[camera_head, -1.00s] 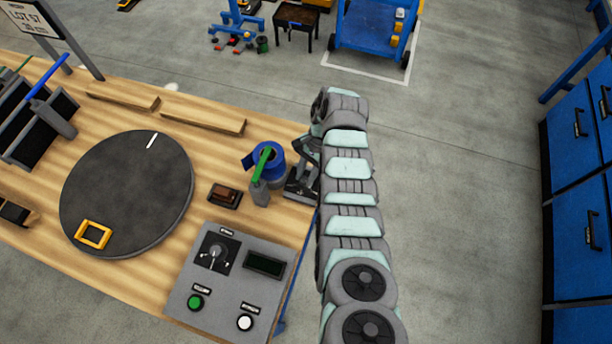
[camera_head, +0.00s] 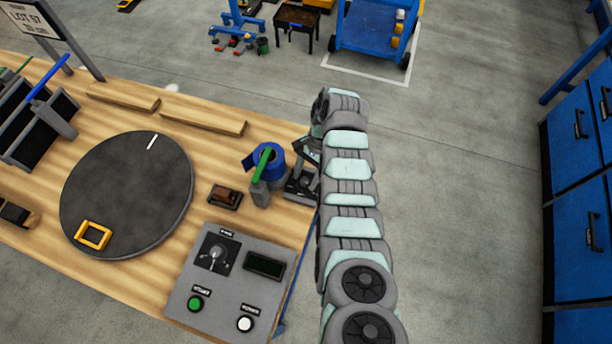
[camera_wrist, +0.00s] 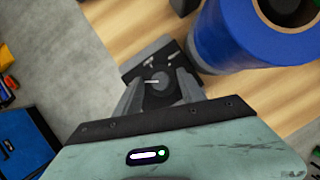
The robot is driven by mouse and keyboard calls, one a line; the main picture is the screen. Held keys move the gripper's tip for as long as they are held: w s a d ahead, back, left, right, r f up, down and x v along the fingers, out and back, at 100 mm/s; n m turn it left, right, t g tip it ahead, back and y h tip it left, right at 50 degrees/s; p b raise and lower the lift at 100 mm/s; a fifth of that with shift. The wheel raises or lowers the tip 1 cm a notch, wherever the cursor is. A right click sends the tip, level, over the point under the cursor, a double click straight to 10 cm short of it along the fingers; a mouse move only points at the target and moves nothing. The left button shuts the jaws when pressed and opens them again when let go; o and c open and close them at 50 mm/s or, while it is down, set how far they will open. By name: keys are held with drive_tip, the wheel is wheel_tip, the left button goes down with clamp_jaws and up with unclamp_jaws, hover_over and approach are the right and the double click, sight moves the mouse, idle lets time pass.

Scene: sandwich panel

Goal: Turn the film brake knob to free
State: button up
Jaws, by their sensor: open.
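The film brake knob (camera_wrist: 160,82) is a round dark-grey knob with a short white line pointing left in the wrist view. It sits on a dark plate (camera_wrist: 135,70) with small white marks, too small to read. My gripper (camera_wrist: 159,92) is open, with one finger on each side of the knob. I cannot tell whether the fingers touch it. In the head view the brake's dark base (camera_head: 302,188) stands at the bench's right edge, and my gripper (camera_head: 306,155) is above it. My arm hides part of it there, and the knob cannot be made out.
A blue film roll (camera_wrist: 245,35) stands close beside the brake, with a green-handled tool (camera_head: 262,165) in front of it in the head view. A grey control panel (camera_head: 190,280) with a switch and buttons lies nearer. A dark turntable (camera_head: 125,200) is at left.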

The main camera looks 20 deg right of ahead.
drive_tip(key=v, duration=1)
drive_tip(key=shift+r, duration=0.3)
drive_tip(key=shift+d, duration=0.15)
